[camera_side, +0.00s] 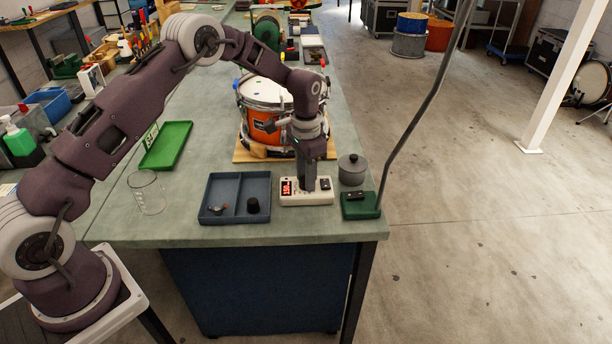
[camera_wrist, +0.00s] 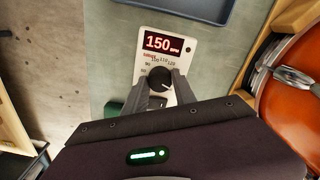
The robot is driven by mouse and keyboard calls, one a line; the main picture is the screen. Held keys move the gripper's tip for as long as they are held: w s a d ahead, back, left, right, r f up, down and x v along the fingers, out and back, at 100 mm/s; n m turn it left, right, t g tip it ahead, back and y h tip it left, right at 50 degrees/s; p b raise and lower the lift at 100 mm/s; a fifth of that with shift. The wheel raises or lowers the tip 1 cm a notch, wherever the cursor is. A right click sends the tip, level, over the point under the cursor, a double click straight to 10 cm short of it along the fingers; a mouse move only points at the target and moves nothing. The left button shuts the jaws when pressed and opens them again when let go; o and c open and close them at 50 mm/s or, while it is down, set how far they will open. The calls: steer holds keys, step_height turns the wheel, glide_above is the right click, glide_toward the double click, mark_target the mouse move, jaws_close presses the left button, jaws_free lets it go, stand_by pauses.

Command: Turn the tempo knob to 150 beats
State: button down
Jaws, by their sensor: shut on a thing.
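The white tempo box (camera_side: 308,197) stands near the front edge of the bench, with a red lit display. In the wrist view the box (camera_wrist: 177,20) shows its display (camera_wrist: 162,44) reading 150 BPM. Below the display is a black knob (camera_wrist: 160,80) with a printed number scale around it and a pale pointer line. My gripper (camera_wrist: 161,88) is over the box with its two fingers shut on the knob, one at each side. In the side view my gripper (camera_side: 308,188) points straight down at the box and hides the knob.
A blue-grey divided tray (camera_side: 236,175) with small parts sits left of the box. A grey lidded pot (camera_side: 352,170) and a green block (camera_side: 358,206) with a curved rod stand close right. An orange drum (camera_side: 262,128) stands behind. A glass beaker (camera_side: 147,192) and green tray (camera_side: 167,146) are farther left.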

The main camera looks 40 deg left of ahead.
stand_by(0.3)
steer(key=c, duration=1)
jaws_free()
steer(key=shift+r, duration=0.1)
step_height(320, 180, up, 8)
steer(key=shift+f, duration=0.25)
steer(key=s+d+r+n+t, duration=0.1)
steer(key=s+r, duration=0.5)
steer(key=r, duration=0.3)
steer(key=s+d+r+n+t, duration=0.1)
steer(key=s+d+r, duration=0.1)
steer(key=s+r, duration=0.55)
steer(key=s+t, duration=0.1)
steer(key=s, duration=0.6)
steer(key=s+d+n+t, duration=0.1)
steer(key=s, duration=0.7)
steer(key=s+r+n+t, duration=0.1)
steer(key=s, duration=0.6)
steer(key=shift+s+d+r+t, duration=0.1)
steer(key=shift+s+d+t, duration=0.05)
steer(key=shift+s+t, duration=0.2)
